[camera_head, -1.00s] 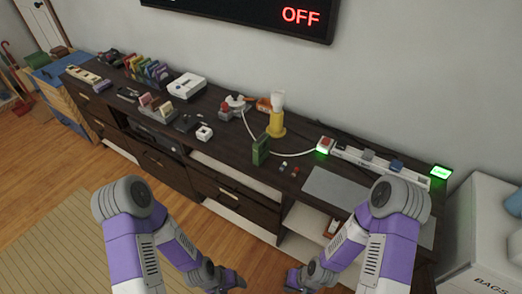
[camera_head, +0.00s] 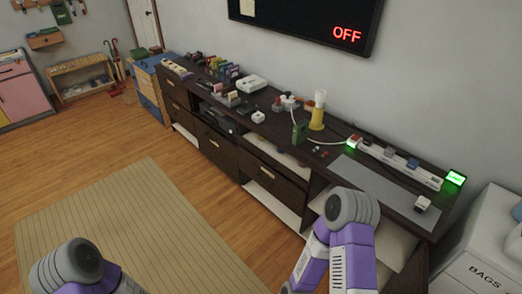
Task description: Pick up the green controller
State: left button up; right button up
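A green upright object (camera_head: 299,132) stands on the dark wooden sideboard (camera_head: 330,170), just left of a yellow-based lamp (camera_head: 318,112). It is small here, and I cannot tell whether it is the green controller. Several small coloured items (camera_head: 224,72) stand in a row towards the sideboard's far left end; any controller among them is too small to make out. My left arm shows only at the bottom left and my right arm at the bottom centre, in front of the sideboard. Both grippers are out of view.
A grey mat (camera_head: 376,185) with a small white item (camera_head: 422,204) lies on the sideboard's right part. A power strip (camera_head: 398,162) runs behind it. A white bin (camera_head: 487,245) stands at the right. The striped rug (camera_head: 130,225) and floor are clear.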

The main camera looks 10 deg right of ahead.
aim_at(300, 129)
jog(key=z, duration=1.05)
jog(key=i, duration=1.35)
jog(key=u, duration=0.05)
